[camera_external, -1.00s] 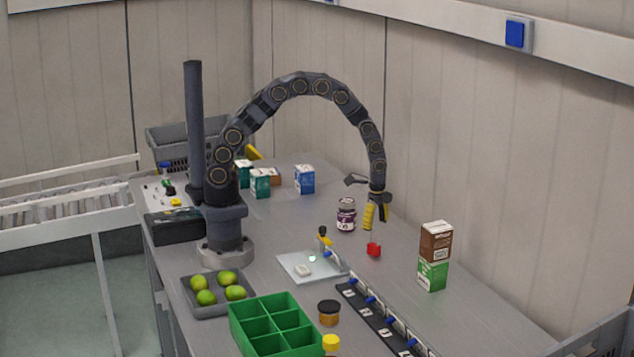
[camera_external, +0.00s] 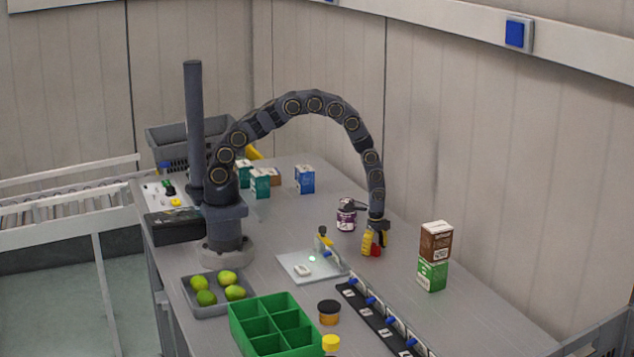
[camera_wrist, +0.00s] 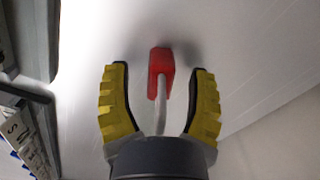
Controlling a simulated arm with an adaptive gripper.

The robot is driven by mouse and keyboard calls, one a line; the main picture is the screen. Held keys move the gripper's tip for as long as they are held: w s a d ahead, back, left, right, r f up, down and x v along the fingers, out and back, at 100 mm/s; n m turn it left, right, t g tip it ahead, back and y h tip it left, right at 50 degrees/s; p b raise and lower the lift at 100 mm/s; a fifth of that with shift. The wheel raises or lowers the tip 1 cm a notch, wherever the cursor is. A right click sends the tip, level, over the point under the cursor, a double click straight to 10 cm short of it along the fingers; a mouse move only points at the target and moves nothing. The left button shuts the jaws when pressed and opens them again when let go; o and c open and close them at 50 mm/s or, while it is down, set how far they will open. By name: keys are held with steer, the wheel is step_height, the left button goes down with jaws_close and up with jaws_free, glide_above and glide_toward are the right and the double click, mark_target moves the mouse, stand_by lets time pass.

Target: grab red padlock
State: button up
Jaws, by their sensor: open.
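The red padlock (camera_external: 375,251) sits on the grey table, right of the white plate. In the wrist view its red body (camera_wrist: 161,73) lies just beyond the fingertips, and its pale shackle (camera_wrist: 162,110) runs back between the fingers toward the palm. My gripper (camera_external: 374,250) has yellow-padded fingers and is low over the padlock. In the wrist view my gripper (camera_wrist: 158,72) is open, with one finger on each side of the padlock and gaps on both sides. In the external view the fingers partly hide the padlock.
A jar with a dark lid (camera_external: 346,217) stands close behind my gripper. A brown carton (camera_external: 436,241) on a green carton (camera_external: 432,275) stands to the right. A black rack with blue parts (camera_external: 372,313) lies in front. A white plate (camera_external: 292,262) is to the left.

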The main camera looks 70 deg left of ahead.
jaws_close()
